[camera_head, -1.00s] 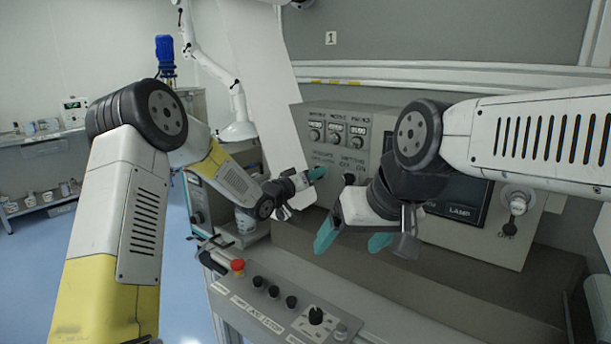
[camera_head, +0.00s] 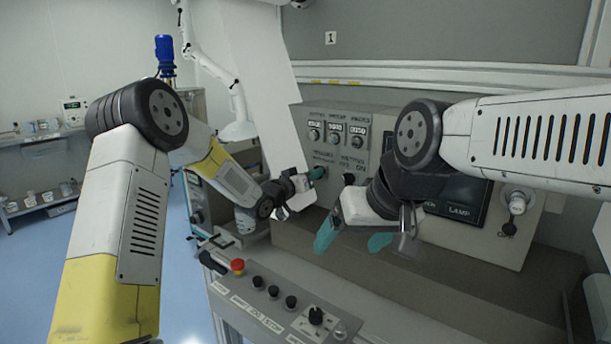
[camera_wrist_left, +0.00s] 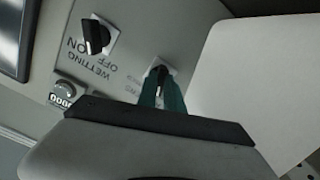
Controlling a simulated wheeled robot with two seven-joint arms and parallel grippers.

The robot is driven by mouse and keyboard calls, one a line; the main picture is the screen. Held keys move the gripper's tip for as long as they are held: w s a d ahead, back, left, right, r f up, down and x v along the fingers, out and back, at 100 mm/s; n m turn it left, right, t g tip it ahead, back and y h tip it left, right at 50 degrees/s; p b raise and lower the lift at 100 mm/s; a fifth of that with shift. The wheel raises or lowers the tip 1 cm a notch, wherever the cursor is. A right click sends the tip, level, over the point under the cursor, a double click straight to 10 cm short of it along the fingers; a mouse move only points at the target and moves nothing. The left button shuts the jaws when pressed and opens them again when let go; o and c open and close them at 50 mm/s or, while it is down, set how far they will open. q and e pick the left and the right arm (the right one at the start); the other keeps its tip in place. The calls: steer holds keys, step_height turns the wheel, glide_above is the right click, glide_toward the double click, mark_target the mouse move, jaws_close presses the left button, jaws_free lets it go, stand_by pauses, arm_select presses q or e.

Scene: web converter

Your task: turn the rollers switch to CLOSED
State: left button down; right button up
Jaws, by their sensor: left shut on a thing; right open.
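The rollers switch (camera_wrist_left: 161,70) is a small dark knob on the grey control panel (camera_head: 290,128). In the left wrist view the teal fingers of my left gripper (camera_wrist_left: 162,92) are shut on it. In the head view my left gripper (camera_head: 316,174) reaches the panel's lower left, and its fingers and wrist hide the knob. The knob's label is mostly covered, so I cannot read its position. My right gripper (camera_head: 352,240) is open and empty, in front of the panel and apart from it.
The wetting switch (camera_wrist_left: 95,37), a black knob with OFF and ON marks, sits beside the held one. Dials (camera_head: 336,134) are above. A front console with a red button (camera_head: 237,266) and black knobs lies below. A white sheet (camera_wrist_left: 255,85) is close to my left gripper.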

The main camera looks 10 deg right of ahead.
arm_select(q)
steer(key=m, duration=1)
steer(key=shift+m, duration=0.3)
stand_by(0.4)
steer(key=c, duration=1.5)
jaws_free()
steer(key=shift+v, duration=3.9)
steer(key=shift+a+r, duration=0.1)
